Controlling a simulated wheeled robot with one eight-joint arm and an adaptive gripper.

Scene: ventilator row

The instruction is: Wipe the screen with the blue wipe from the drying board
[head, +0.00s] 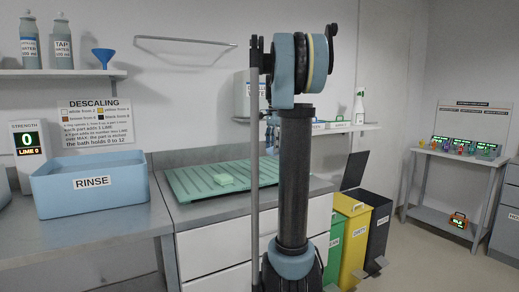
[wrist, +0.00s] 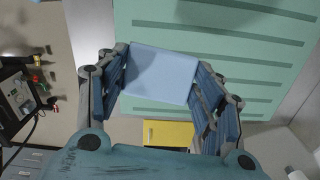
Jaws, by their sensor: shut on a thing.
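A light blue wipe (wrist: 160,74) sits between the fingers of my gripper (wrist: 162,82) in the wrist view, and the gripper is shut on it. The green ribbed drying board (wrist: 255,45) lies behind the wipe; I cannot tell whether they touch. My arm hides most of my gripper and the wipe there. A lit display reading 0 (head: 27,140) stands at the left, and several small lit screens (head: 463,147) stand on the far right table.
A blue RINSE tub (head: 90,186) stands on the left counter. Green, yellow (head: 350,235) and black bins stand right of the drawers. Open floor lies between the bins and the far table (head: 410,205). A shelf with bottles (head: 60,73) hangs above the left counter.

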